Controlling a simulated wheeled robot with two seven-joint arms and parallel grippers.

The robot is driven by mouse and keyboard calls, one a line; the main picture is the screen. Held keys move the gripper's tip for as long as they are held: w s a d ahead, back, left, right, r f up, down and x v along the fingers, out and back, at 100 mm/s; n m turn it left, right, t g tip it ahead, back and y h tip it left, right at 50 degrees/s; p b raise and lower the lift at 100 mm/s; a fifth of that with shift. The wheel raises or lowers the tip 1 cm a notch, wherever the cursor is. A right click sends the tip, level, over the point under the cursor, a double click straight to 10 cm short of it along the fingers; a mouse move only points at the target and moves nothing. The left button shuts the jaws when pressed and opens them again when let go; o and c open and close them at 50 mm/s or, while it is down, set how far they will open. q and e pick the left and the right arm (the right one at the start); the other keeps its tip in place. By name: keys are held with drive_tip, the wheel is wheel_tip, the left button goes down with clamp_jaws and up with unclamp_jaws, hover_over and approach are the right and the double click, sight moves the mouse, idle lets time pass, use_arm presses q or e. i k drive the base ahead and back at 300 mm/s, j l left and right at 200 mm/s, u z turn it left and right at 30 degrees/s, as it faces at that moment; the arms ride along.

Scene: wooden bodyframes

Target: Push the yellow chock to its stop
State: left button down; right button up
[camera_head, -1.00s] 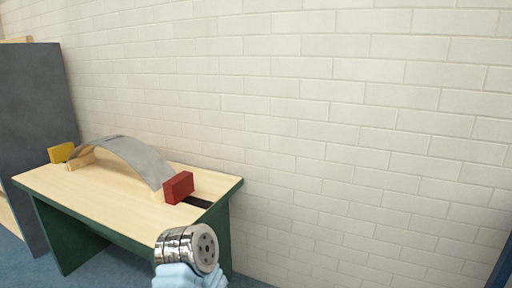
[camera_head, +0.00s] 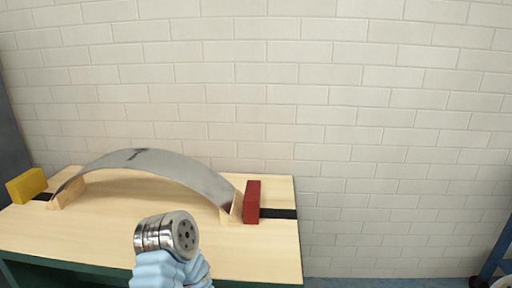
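The yellow chock (camera_head: 27,186) is a block at the far left of the wooden table top. A short piece of dark strip (camera_head: 43,197) shows between it and the left wooden support (camera_head: 68,193). A grey curved sheet (camera_head: 150,163) arches between the left support and the right wooden support (camera_head: 231,208). A red chock (camera_head: 252,203) stands upright close against the right support. A chrome and light-blue arm part, mine, rises from the bottom in front of the table. No gripper fingers show, and neither gripper is in view.
The table (camera_head: 270,262) has a pale top with a green front below. A black strip (camera_head: 279,214) runs right from the red chock. A white brick wall stands behind. A dark panel is at the left edge and a blue frame (camera_head: 497,250) at the lower right.

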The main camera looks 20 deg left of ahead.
sight(23, 188)
drive_tip(key=k+j, duration=0.1)
drive_tip(key=j, duration=0.45)
drive_tip(key=k+j, duration=0.1)
drive_tip(key=j, duration=0.5)
drive_tip(key=k+j, duration=0.1)
drive_tip(key=j, duration=0.45)
drive_tip(key=k+j, duration=0.1)
drive_tip(key=j, duration=0.45)
drive_tip(key=k+j, duration=0.15)
drive_tip(key=j, duration=0.4)
drive_tip(key=k+j, duration=0.1)
drive_tip(key=j, duration=0.5)
